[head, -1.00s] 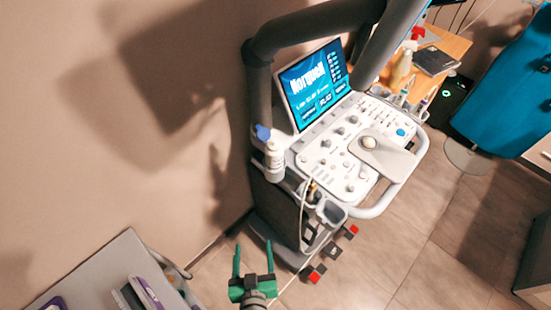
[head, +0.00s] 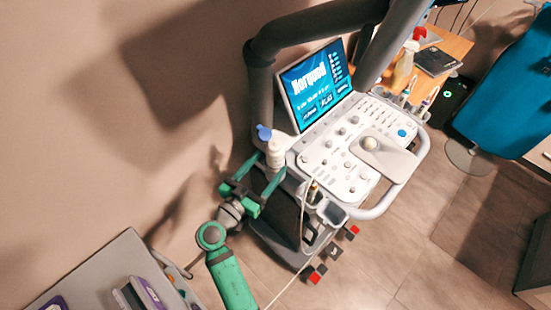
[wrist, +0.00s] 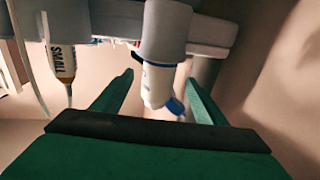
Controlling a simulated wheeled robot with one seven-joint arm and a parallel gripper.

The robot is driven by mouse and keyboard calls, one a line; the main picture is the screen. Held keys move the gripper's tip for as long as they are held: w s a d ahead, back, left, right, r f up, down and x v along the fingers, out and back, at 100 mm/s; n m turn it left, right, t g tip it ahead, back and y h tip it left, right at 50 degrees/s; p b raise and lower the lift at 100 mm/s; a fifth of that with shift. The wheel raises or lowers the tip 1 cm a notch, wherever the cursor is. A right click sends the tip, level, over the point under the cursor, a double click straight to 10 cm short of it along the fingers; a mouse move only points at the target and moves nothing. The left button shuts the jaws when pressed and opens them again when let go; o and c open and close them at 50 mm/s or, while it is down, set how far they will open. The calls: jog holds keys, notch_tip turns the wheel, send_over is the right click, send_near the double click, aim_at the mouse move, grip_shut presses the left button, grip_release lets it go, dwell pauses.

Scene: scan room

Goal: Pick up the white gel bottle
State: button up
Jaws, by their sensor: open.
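The white gel bottle (head: 275,153) with a blue cap (head: 263,131) sits at the left side of the ultrasound machine's control panel. In the wrist view the bottle (wrist: 156,88) shows with its blue tip pointing down in the picture, its other end inside a light grey holder (wrist: 165,30). My gripper (head: 271,163) is open, with its green fingers pointing toward the bottle. In the wrist view my gripper (wrist: 160,78) has one finger on each side of the bottle in the picture. Gaps show on both sides. I cannot tell whether the bottle is fully between the fingertips.
The ultrasound machine (head: 345,165) has a lit screen (head: 315,84) and thick dark arm above. A cable (head: 302,215) runs down the machine's front. A grey cart (head: 85,270) stands lower left.

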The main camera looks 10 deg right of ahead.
aim_at(270, 163)
jog(key=x, duration=0.3)
jog(key=shift+w+d, duration=0.15)
jog(key=shift+x, duration=2.6)
jog(key=shift+d+r, duration=0.1)
jog(key=shift+d, duration=0.05)
jog(key=c, duration=1.3)
notch_tip(270, 163, up, 10)
jog(key=o, duration=0.5)
jog(key=shift+o, duration=0.2)
